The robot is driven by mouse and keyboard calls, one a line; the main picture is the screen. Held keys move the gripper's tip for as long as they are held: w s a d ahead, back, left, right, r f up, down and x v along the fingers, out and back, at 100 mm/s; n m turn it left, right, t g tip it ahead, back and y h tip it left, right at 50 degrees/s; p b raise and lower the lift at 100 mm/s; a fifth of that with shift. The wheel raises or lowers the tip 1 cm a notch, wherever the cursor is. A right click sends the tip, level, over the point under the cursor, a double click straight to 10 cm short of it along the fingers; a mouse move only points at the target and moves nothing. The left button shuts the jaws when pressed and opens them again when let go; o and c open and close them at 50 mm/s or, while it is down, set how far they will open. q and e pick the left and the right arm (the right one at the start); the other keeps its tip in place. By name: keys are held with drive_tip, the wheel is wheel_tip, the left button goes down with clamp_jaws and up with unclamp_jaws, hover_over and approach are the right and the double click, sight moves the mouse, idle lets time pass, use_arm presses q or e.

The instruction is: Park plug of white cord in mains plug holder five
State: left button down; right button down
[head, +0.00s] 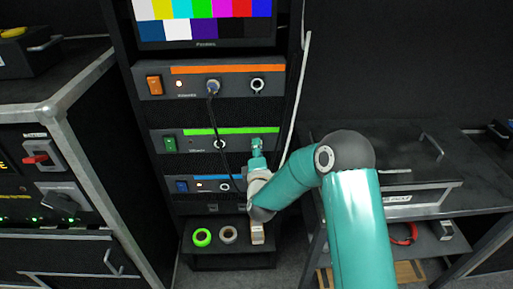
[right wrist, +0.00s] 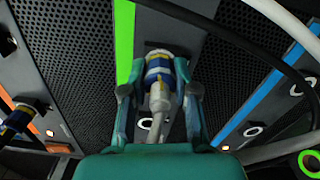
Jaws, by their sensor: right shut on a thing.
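My right gripper (head: 257,148) is at the right end of the green-striped panel (head: 185,133) in the head view. In the right wrist view my right gripper (right wrist: 158,97) is shut on a plug (right wrist: 158,72) with blue, white and yellow bands and a pale tail towards the camera. The plug's far end is at the panel; I cannot tell whether it sits in a socket. A white cord (head: 297,95) hangs right of the rack, and a white cable (right wrist: 285,18) crosses the wrist view. I cannot make out a holder marked five. My left gripper is out of view.
An orange-striped panel (head: 220,69) above holds another plug (head: 212,87) with a dark cord hanging down. A blue-striped panel (head: 178,186) is below. A black cable (right wrist: 268,55) crosses beside my gripper.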

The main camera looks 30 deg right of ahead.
drive_tip(key=shift+n, duration=0.3)
drive_tip(key=shift+r+n, duration=0.1)
drive_tip(key=shift+n, duration=1.3)
drive_tip(key=shift+n, duration=1.3)
drive_tip(key=shift+d+r, duration=0.1)
drive_tip(key=shift+n, duration=1.4)
